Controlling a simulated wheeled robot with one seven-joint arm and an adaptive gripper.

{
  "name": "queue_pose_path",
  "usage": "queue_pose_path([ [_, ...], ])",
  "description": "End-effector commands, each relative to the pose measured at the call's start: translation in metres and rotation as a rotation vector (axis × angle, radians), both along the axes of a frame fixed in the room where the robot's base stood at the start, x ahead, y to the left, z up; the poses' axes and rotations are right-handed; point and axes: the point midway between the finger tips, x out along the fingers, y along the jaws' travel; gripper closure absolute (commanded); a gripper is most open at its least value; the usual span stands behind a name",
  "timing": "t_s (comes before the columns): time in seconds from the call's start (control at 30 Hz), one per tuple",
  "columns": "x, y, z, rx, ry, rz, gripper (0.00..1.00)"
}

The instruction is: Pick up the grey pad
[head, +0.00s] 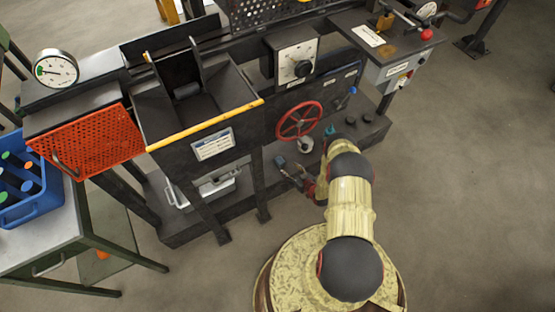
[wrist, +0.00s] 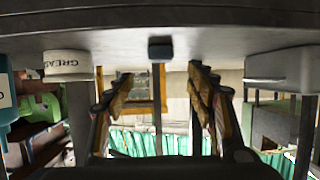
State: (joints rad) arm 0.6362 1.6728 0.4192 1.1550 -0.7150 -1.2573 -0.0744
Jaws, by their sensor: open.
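The grey pad (wrist: 160,49) is a small blue-grey block in the wrist view. My gripper (wrist: 160,84) is open and empty. Its two fingers stand apart, left and right of the pad's line, and the pad shows beyond them. In the head view, a small blue-grey block that looks like the pad (head: 280,161) lies on the low dark ledge, just up and left of my gripper (head: 291,178). Fine contact there is too small to tell.
A white grease tub (wrist: 68,65) and a teal bottle (wrist: 7,100) stand left of the pad in the wrist view; a white object (wrist: 282,68) is at right. In the head view, a red handwheel (head: 299,120) overhangs the ledge. Open floor (head: 470,190) lies right.

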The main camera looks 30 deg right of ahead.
Motion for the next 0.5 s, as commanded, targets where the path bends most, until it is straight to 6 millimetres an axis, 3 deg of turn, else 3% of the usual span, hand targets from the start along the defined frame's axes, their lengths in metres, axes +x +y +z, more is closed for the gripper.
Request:
queue_pose_path([
  [0.5,0.047,0.009,-0.03,-0.001,-0.001,0.003,0.45],
])
